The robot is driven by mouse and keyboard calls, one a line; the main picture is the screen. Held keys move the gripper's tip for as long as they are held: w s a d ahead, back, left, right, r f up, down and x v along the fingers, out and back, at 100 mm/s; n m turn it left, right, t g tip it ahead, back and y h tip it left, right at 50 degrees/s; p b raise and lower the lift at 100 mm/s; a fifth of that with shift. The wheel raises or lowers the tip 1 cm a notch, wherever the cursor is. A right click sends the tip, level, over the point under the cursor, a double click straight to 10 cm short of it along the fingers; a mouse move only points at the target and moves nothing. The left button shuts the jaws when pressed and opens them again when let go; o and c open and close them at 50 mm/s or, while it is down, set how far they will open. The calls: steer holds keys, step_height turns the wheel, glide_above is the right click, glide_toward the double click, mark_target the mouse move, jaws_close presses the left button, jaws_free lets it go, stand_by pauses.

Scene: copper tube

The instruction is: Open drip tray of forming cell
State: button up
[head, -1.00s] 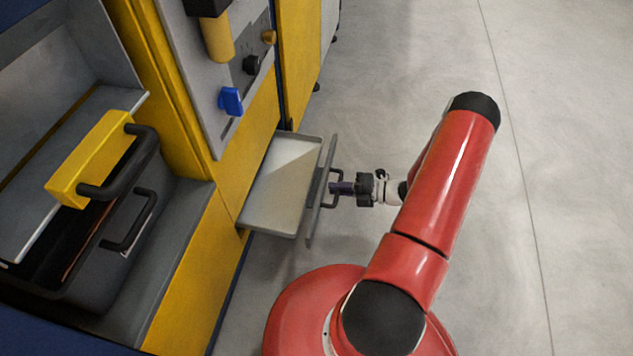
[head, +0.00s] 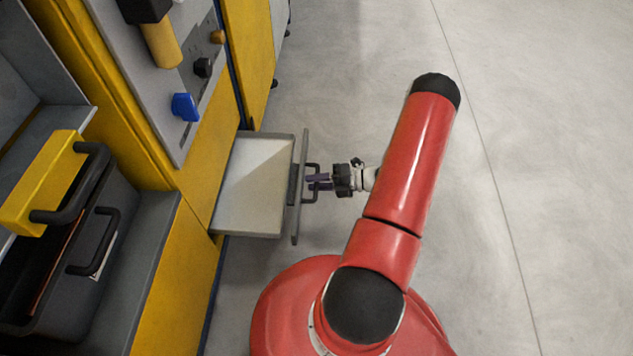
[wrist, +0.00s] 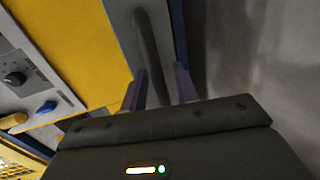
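The drip tray (head: 254,185) is a shallow pale tray sticking well out of the yellow front of the forming cell, low down. Its grey front plate (head: 300,205) carries a dark bar handle (head: 313,168). My gripper (head: 318,182) is at this handle, reaching in from the right, its two purple fingers apart. In the wrist view the handle bar (wrist: 148,45) runs down between the spread fingertips of my gripper (wrist: 161,85). The bar's lower end is hidden by the gripper body.
The cell's panel has a blue knob (head: 185,107) and a black knob (head: 203,67) above the tray. A dark bin with a yellow-topped handle (head: 45,185) stands in the cell at left. The grey floor (head: 540,120) at right is clear.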

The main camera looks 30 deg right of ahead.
steer(key=v, duration=0.8)
steer(key=shift+a+r, duration=0.1)
stand_by(0.3)
